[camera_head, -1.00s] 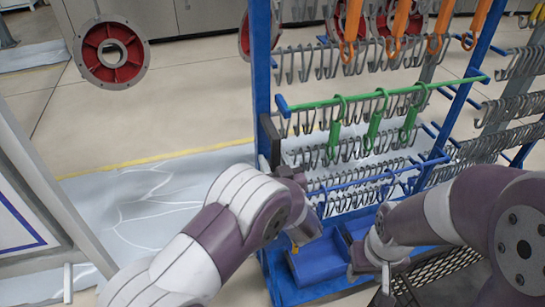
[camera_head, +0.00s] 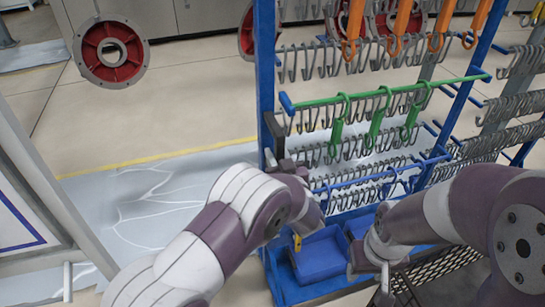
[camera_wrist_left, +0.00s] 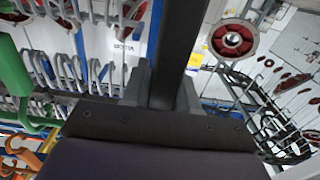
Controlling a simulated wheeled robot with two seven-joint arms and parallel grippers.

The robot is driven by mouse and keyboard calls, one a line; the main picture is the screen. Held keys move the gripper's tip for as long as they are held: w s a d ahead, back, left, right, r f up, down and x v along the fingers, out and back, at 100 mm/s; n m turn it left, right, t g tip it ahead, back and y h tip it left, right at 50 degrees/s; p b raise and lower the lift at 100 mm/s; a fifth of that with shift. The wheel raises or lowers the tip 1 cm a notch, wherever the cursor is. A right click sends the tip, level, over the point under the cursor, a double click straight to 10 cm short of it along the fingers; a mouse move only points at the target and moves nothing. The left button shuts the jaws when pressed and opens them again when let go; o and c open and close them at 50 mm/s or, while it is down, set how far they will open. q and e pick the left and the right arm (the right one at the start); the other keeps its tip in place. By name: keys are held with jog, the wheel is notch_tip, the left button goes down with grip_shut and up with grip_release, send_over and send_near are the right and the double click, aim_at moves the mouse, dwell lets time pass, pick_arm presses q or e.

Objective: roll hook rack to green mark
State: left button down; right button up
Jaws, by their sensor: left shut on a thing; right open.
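The hook rack (camera_head: 264,70) is a blue upright frame with rows of grey hooks, a green bar and blue bins at its foot. It stands upright right of centre in the head view. My left gripper (camera_head: 272,160) is at the rack's left post, mostly hidden behind my own wrist. In the left wrist view, its fingers (camera_wrist_left: 163,92) are shut on a dark upright bar (camera_wrist_left: 182,45) at the rack's side. My right gripper (camera_head: 386,285) is low in front of the rack, open, its fingertips barely visible. I cannot make out a green floor mark.
Green hooks (camera_head: 376,118) and orange hooks (camera_head: 401,28) hang on the rack. A red and grey round part (camera_head: 110,48) hangs at upper left. A pale panel (camera_head: 30,190) stands at left. Pale sheeting (camera_head: 150,205) and a yellow line (camera_head: 160,157) lie on otherwise open floor.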

pick_arm(q)
jog(key=shift+d, duration=0.15)
jog(key=c, duration=1)
grip_release()
jog(key=shift+o, duration=0.2)
jog(key=shift+s, duration=0.1)
jog(key=p+v, duration=0.3)
jog(key=v, duration=0.9)
jog(key=shift+s, duration=0.3)
